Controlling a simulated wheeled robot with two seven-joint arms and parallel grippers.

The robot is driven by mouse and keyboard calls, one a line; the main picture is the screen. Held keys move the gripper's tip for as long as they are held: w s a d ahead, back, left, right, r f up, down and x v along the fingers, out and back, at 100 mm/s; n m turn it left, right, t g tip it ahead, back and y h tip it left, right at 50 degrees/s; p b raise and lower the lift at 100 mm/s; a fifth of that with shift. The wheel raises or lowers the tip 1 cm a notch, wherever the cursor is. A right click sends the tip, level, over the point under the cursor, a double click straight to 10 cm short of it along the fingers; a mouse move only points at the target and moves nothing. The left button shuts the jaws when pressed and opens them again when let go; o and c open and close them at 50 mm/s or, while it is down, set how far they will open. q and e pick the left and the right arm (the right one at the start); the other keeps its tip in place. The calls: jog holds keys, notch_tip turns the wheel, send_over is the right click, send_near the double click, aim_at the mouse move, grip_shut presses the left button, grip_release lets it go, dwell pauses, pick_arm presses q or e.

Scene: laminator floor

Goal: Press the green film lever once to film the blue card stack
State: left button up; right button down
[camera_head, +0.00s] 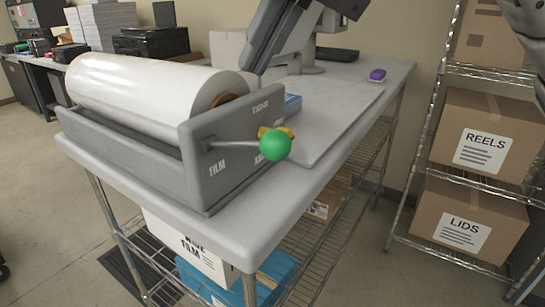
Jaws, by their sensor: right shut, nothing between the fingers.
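The film lever is a metal rod with a green ball knob (275,146) at its end. The rod leaves the grey side panel (232,140) of the laminator and points right, roughly level. A yellow-orange part shows just behind the ball. A white film roll (150,85) lies in the laminator. My right gripper (538,88) is cut off by the upper right edge, shut and empty, well away from the lever. My left gripper is out of view.
A grey screen (273,35) on a stand rises behind the laminator. A small purple object (377,75) lies at the table's far right. A wire rack with boxes marked REELS (485,130) and LIDS (465,220) stands right. Floor between table and rack is clear.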

aim_at(271, 131)
jog(key=shift+s+d+f+b, duration=0.1)
jog(key=shift+f+b, duration=0.15)
jog(key=shift+f, duration=0.3)
jog(key=shift+s+d+f+b, duration=0.1)
jog(key=shift+f+b, duration=0.15)
jog(key=shift+f, duration=0.25)
jog(key=shift+d+f+b, duration=0.15)
jog(key=shift+f+b, duration=0.35)
jog(key=shift+f, duration=0.15)
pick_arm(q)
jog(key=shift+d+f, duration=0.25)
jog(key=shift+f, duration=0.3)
pick_arm(e)
jog(key=shift+s+d+f, duration=0.1)
jog(key=shift+s+f, duration=0.05)
jog(key=shift+f, duration=0.1)
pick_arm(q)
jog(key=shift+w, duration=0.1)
pick_arm(e)
jog(key=shift+f, duration=0.1)
pick_arm(q)
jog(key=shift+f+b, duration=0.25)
jog(key=shift+b, duration=0.15)
pick_arm(e)
jog(key=shift+d+f, duration=0.1)
jog(key=shift+f, duration=0.2)
